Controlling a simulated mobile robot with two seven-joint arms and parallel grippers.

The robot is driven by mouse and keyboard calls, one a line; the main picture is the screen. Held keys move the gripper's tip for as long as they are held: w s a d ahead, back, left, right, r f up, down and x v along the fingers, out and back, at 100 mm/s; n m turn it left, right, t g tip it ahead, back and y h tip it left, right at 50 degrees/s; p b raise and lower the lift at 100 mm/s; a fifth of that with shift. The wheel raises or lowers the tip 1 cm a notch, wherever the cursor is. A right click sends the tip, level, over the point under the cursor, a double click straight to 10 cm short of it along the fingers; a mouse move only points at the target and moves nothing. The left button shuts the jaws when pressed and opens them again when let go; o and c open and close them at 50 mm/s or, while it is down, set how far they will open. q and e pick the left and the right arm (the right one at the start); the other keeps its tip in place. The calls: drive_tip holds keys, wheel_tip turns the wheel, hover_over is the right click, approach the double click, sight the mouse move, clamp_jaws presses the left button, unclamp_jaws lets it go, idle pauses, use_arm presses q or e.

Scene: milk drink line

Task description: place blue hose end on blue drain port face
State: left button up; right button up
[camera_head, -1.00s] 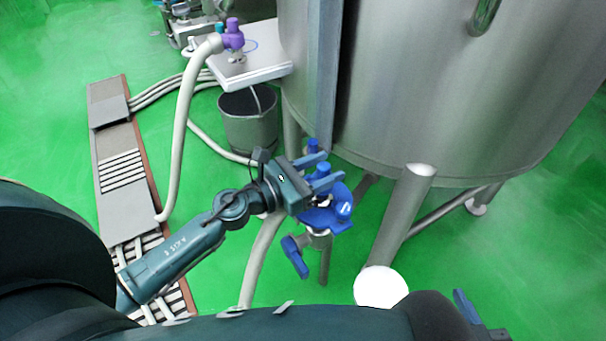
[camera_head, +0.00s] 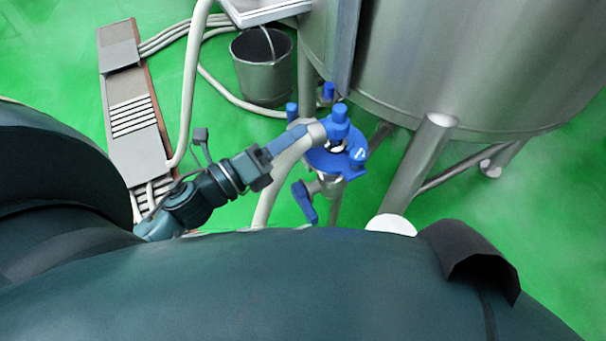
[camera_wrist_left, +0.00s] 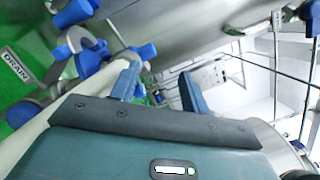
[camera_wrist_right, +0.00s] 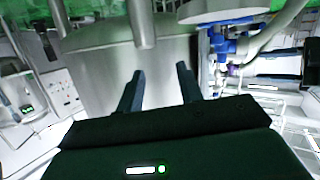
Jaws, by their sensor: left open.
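The blue hose end (camera_head: 340,121) is a blue knobbed fitting on a pale hose (camera_head: 285,175). In the head view it appears upright above the blue plate (camera_head: 322,161) of the drain stand; whether it touches the port face is hidden. The left wrist view shows the hose and its blue fitting (camera_wrist_left: 88,61) left of the fingers, near a DRAIN label (camera_wrist_left: 16,70). My left gripper (camera_head: 290,139) is open beside the hose, just left of the blue fitting, with nothing visible between its fingers. My right gripper (camera_wrist_right: 158,85) is open and empty, facing the tank.
A large steel tank (camera_head: 460,60) with legs stands to the right, close behind the drain stand. A blue valve handle (camera_head: 305,202) hangs below the plate. A steel bucket (camera_head: 262,72) and hoses lie behind.

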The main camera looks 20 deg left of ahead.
use_arm(q)
drive_tip(key=s+d+f+n+g+y, duration=0.1)
drive_tip(key=s+d+f+n, duration=0.1)
drive_tip(key=n, duration=1)
drive_tip(key=s+d+f+n+g+y, duration=0.2)
drive_tip(key=s+d+n, duration=0.2)
drive_tip(key=n, duration=0.9)
drive_tip(key=shift+d+f+n, duration=0.3)
drive_tip(key=shift+d, duration=0.5)
drive_tip(key=shift+s, duration=0.1)
